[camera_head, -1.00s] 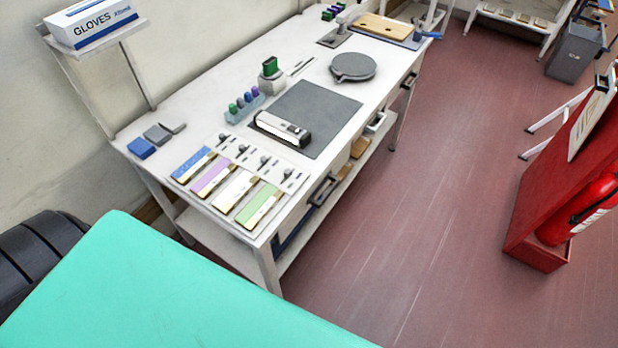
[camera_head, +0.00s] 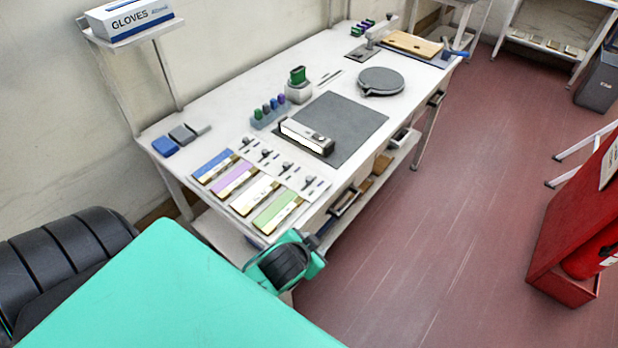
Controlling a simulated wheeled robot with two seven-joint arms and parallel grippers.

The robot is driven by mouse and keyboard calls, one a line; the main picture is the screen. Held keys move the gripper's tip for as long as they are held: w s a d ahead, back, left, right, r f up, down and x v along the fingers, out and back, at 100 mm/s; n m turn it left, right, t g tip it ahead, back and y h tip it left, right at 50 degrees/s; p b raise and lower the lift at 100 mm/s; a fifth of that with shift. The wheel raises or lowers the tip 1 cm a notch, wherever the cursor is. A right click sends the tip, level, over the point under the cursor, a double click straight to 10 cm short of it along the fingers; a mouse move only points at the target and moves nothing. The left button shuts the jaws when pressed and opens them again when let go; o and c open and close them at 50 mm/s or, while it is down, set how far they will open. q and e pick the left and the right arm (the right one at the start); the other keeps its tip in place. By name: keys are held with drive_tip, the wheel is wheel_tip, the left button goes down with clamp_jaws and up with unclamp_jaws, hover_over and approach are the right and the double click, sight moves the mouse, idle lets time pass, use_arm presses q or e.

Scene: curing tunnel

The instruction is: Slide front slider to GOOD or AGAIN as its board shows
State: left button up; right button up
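Several small boards lie in a row at the near end of the white table: blue (camera_head: 213,166), purple (camera_head: 234,179), cream (camera_head: 255,195) and green (camera_head: 277,211). Each has a slider with a dark knob on a white panel beside it. The front slider (camera_head: 311,182) is next to the green board. The writing on the boards is too small to read. Neither gripper's fingers show. A teal and black part of my arm (camera_head: 285,262) shows at the table's near corner.
The white table (camera_head: 225,110) carries a grey mat (camera_head: 345,118) with a white-and-black device (camera_head: 307,136), a round grey plate (camera_head: 381,81), and blue and grey blocks (camera_head: 165,146). A glove box (camera_head: 127,17) sits on a shelf. A red stand (camera_head: 580,215) is at right; the floor between is clear.

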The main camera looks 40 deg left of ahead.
use_arm(q)
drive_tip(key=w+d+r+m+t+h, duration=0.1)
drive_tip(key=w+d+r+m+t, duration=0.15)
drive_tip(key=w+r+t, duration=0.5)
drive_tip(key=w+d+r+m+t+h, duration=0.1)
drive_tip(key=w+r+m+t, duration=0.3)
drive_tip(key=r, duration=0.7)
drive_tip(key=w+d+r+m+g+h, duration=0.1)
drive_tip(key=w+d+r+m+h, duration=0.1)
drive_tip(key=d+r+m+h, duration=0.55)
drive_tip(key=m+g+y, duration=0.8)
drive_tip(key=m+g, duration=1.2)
approach(309, 178)
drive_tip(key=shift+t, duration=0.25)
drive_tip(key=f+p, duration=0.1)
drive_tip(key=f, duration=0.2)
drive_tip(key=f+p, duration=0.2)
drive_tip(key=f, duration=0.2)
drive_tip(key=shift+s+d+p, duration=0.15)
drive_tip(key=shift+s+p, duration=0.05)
drive_tip(key=shift+p, duration=0.1)
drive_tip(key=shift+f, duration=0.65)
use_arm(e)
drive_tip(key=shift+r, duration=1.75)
